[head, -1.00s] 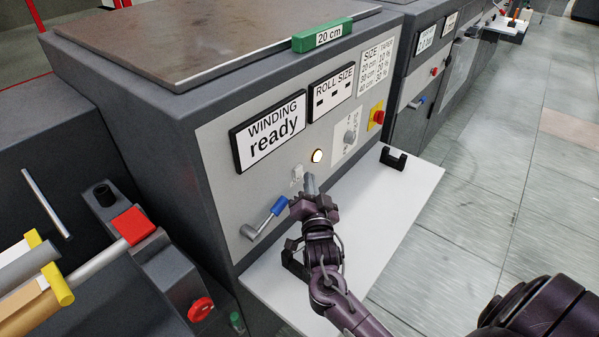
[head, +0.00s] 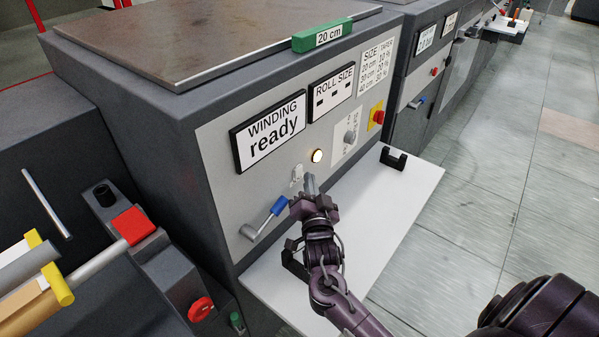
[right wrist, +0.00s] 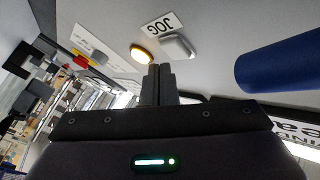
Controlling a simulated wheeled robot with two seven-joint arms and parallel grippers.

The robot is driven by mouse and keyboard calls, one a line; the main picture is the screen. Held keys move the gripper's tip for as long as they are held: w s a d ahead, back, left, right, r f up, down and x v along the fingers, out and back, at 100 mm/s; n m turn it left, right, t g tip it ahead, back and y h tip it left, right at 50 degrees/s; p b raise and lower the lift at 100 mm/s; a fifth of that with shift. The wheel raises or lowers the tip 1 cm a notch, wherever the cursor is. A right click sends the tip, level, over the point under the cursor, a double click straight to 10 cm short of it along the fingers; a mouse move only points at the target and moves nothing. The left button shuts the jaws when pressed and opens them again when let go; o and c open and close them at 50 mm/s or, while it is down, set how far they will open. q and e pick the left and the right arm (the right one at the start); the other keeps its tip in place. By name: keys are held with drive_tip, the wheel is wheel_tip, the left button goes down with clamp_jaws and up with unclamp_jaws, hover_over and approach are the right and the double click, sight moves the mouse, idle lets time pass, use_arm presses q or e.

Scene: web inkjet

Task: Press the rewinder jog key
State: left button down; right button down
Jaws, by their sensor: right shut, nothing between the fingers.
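The rewinder's grey front panel (head: 225,190) carries a "WINDING ready" display (head: 270,131). In the right wrist view, a small pale grey key (right wrist: 178,47) sits beside a "JOG" label (right wrist: 160,27) and a round lit yellow lamp (right wrist: 141,54). The lamp also shows lit in the head view (head: 317,156). My right gripper (head: 309,184) is shut and empty, its fingertips pointing at the panel just below the lamp. In the right wrist view the fingertips (right wrist: 160,72) appear close to the key; I cannot tell whether they touch. My left gripper is out of view.
A blue-handled lever (head: 278,206) sits left of my right gripper and looms near in the wrist view (right wrist: 285,60). A white shelf (head: 405,190) with black brackets juts out below the panel. A red-and-yellow switch (head: 377,115) is farther right. Open floor lies to the right.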

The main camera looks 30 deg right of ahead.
drive_tip(key=shift+w+a+r, duration=0.35)
drive_tip(key=shift+w, duration=0.15)
idle(1.2)
drive_tip(key=shift+w+a+f+b, duration=0.15)
drive_tip(key=shift+w+f+b, duration=0.1)
drive_tip(key=shift+w+b, duration=0.05)
drive_tip(key=shift+f, duration=0.15)
drive_tip(key=shift+s+f, duration=0.15)
drive_tip(key=shift+f, duration=0.35)
drive_tip(key=shift+s+f, duration=0.15)
drive_tip(key=shift+s, duration=0.55)
